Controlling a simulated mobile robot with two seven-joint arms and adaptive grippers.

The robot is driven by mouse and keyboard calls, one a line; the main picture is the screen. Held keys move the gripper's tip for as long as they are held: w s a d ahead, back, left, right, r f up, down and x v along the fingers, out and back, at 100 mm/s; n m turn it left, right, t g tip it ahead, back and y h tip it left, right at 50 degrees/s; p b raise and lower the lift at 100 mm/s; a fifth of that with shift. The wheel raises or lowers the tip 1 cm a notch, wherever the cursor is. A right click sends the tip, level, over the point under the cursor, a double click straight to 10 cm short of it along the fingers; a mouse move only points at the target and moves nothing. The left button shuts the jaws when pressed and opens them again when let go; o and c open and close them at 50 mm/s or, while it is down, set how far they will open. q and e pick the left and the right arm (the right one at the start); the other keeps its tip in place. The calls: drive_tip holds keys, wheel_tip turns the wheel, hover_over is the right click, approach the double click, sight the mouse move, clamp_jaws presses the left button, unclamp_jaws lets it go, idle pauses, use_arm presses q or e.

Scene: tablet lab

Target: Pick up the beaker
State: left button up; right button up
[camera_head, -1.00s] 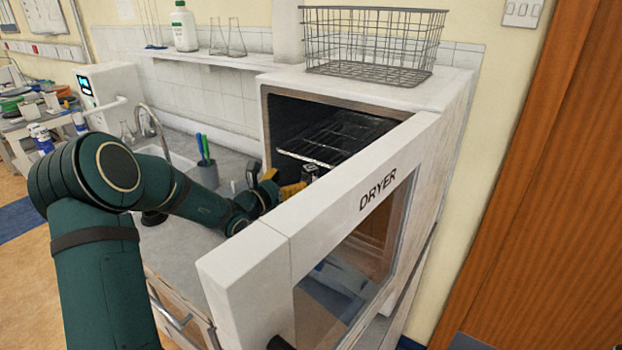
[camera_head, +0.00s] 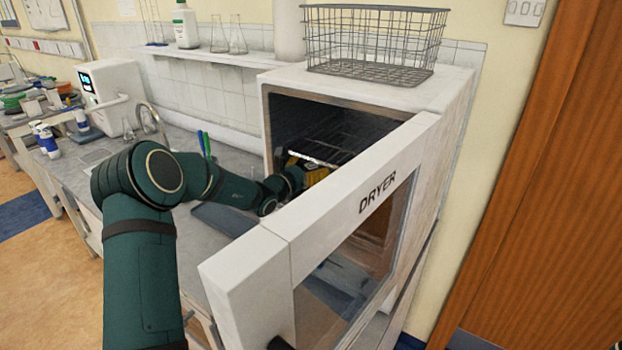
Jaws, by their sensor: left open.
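My left gripper (camera_head: 316,173), with yellow parts, reaches into the open dryer (camera_head: 362,98) from the left, below its wire rack (camera_head: 322,160). The gripper is open. Its fingertips are partly hidden by the dryer door (camera_head: 290,232) and the dark inside. I cannot make out a beaker in the dryer; the area around the fingertips is dark and partly covered by the door and my arm. My right gripper is not in view.
The dryer door stands open toward me, close beside my left arm. A wire basket (camera_head: 376,72) sits on top of the dryer. Two glass flasks (camera_head: 237,38) and a white bottle (camera_head: 186,28) stand on the wall shelf (camera_head: 225,58). A sink tap (camera_head: 150,118) is at the left.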

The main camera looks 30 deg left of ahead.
use_arm(q)
drive_tip(key=c, duration=1)
